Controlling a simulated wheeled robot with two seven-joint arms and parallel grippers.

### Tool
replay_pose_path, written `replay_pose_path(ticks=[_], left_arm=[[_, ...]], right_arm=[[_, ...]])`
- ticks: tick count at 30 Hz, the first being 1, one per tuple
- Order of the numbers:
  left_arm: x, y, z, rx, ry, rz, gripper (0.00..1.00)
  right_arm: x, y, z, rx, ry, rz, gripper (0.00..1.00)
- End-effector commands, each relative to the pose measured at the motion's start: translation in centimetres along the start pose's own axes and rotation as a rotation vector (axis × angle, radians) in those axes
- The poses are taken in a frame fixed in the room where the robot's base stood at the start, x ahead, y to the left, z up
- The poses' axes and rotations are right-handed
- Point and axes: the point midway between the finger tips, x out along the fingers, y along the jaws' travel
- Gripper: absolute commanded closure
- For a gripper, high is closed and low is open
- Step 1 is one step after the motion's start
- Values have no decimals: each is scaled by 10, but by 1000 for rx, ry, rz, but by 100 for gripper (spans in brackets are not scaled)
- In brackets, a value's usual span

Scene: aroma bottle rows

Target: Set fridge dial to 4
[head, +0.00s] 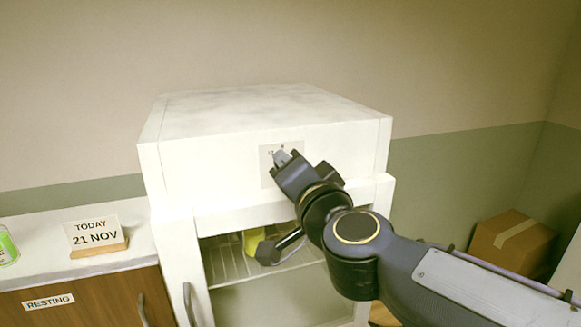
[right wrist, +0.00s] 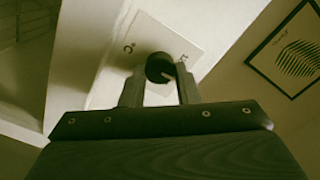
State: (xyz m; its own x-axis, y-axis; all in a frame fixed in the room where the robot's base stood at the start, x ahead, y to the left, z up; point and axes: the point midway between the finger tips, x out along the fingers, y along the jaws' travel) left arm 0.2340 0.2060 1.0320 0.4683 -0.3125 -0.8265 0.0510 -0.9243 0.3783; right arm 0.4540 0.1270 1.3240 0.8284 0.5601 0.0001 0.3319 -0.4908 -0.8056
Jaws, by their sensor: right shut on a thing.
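The fridge (head: 180,176) is a white box with a dial plate (head: 266,155) on its upper front. The plate also shows in the right wrist view (right wrist: 186,48), with a few small marks around a dark round dial (right wrist: 159,67). My right gripper (head: 285,160) is at the plate, and its fingers (right wrist: 160,88) are shut on the dial, one on each side. The gripper covers much of the dial in the head view. The number the dial points to cannot be read. My left gripper is in neither view.
Below the dial the fridge shows its inside, with a wire shelf (head: 228,268) and a yellow item (head: 252,240). A date sign (head: 96,235) and a green-labelled can (head: 6,246) stand on the left counter. A cardboard box (head: 510,243) is at the right.

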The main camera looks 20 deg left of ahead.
Motion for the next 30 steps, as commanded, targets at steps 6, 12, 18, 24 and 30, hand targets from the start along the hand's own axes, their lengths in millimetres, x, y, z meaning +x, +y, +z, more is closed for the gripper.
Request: replay_pose_path(ticks=[6,12,18,24,30], left_arm=[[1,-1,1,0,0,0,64],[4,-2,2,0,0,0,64],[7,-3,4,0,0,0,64],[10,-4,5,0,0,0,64],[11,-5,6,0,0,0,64]], right_arm=[[0,2,0,206,1,2,94],[0,2,1,394,1,1,94],[0,3,1,567,1,1,94],[0,3,1,705,0,1,94],[0,4,1,792,1,2,94]])
